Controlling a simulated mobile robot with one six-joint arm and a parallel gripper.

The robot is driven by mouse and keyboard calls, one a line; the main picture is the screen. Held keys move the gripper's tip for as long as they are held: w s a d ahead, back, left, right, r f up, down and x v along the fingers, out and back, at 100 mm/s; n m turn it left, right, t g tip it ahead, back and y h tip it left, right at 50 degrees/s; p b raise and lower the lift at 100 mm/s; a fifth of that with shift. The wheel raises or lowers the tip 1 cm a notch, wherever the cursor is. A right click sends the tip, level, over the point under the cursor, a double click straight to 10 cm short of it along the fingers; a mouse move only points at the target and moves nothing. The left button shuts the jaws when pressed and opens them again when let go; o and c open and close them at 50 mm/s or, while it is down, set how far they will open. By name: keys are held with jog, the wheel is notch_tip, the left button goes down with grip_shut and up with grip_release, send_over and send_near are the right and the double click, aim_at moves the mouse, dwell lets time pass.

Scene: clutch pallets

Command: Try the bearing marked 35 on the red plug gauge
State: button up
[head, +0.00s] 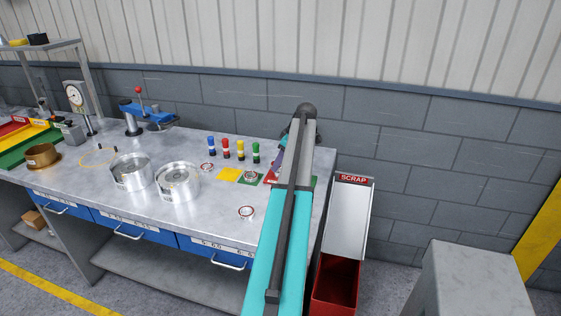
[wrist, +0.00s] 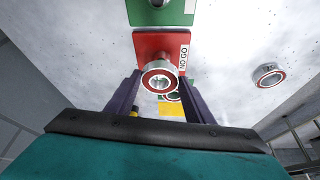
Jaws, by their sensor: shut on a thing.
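My gripper (wrist: 160,82) is shut on a bearing (wrist: 159,79) with a red-brown seal, held in front of the red NO GO pad (wrist: 150,43) in the wrist view. I cannot tell how high it is above the pad. No number on it is readable. Other bearings lie by the gauges (head: 207,167), on the green pad (head: 250,176) and near the front edge (head: 246,212).
A yellow pad (head: 228,174) lies left of the green pad. Two round metal containers (head: 177,183) and a brass bowl (head: 42,156) stand to the left. A blue press (head: 148,113) stands behind. A scrap chute (head: 349,220) and red bin (head: 336,287) are to the right.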

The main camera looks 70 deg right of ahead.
dwell(0.4)
jog(key=o, duration=2)
notch_tip(320, 180, up, 9)
jog(key=p, duration=0.3)
jog(key=shift+p, duration=0.3)
jog(key=shift+s, duration=0.1)
dwell(0.7)
